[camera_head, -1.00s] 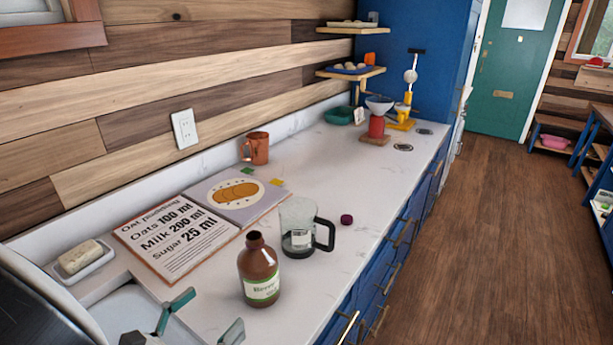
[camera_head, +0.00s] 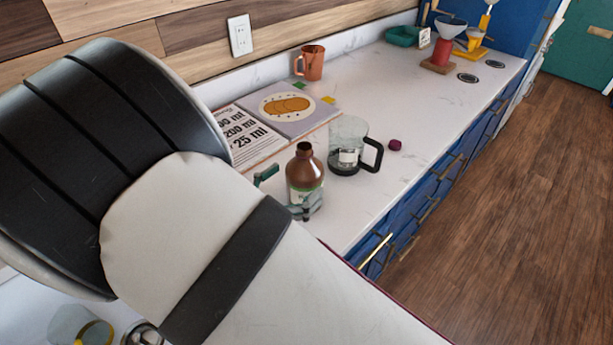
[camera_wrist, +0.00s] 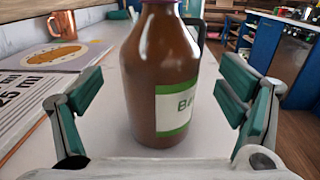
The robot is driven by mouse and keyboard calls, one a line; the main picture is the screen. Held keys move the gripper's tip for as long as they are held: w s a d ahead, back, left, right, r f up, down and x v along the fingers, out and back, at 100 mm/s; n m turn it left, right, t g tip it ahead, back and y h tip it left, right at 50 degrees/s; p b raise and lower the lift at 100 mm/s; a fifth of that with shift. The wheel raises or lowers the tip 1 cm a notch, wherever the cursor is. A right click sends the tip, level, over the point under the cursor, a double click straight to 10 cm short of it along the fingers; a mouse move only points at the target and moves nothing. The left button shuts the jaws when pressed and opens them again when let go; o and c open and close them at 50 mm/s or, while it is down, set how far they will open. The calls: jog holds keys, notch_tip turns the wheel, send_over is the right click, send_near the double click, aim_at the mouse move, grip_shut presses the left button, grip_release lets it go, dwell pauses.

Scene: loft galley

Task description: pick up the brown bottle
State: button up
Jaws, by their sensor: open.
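The brown bottle (camera_head: 305,172) stands upright on the white counter, with a white and green label. In the wrist view the bottle (camera_wrist: 160,85) fills the middle, between the two green finger pads of my open gripper (camera_wrist: 160,112). Clear gaps show on both sides, so neither finger appears to touch it. In the head view my gripper (camera_head: 284,192) is at the bottle's lower part, with one fingertip on each side. My arm hides the rest of the gripper there.
A glass jug (camera_head: 347,150) with a black handle stands just behind the bottle. An open recipe book (camera_head: 290,108) lies to the left, with an orange mug (camera_head: 311,62) beyond it. A small dark red object (camera_head: 395,145) lies right of the jug. The counter's right edge is near.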

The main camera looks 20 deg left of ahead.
jog(key=x, duration=0.3)
jog(key=shift+w+d, duration=0.1)
jog(key=shift+w, duration=0.15)
jog(key=shift+r, duration=0.1)
jog(key=c, duration=2)
